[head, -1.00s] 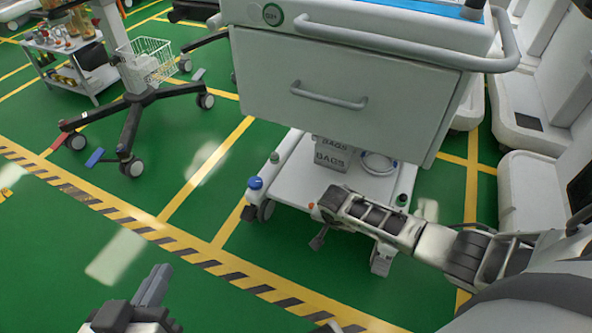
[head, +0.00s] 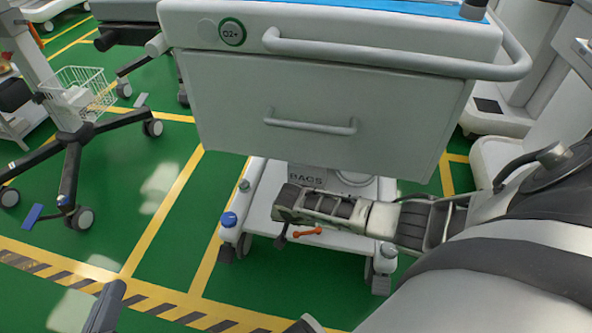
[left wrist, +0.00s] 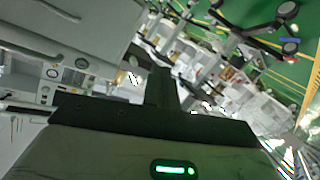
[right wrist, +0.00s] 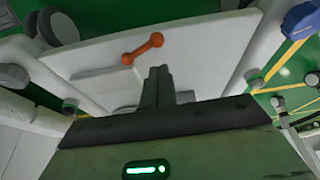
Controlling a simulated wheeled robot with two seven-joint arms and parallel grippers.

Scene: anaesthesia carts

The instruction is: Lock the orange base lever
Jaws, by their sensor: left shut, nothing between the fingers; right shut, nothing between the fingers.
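The orange base lever (head: 305,233) shows at the front edge of the white cart's low base, just right of my right gripper (head: 282,240). In the right wrist view the orange lever (right wrist: 143,48) lies slantwise across the white base panel, with a round knob at each end. The shut, empty fingers of my right gripper (right wrist: 158,72) point at it from just below; I cannot tell if they touch it. My left gripper (head: 117,288) is at the lower left of the head view, away from the cart. Its fingers are shut and empty in the left wrist view (left wrist: 160,75).
The cart's drawer (head: 315,110) and push handle (head: 400,55) overhang the base. A blue knob (head: 228,219) caps the base's left corner. A wheeled stand with a basket (head: 78,92) is at the left. Green floor is open at the front left.

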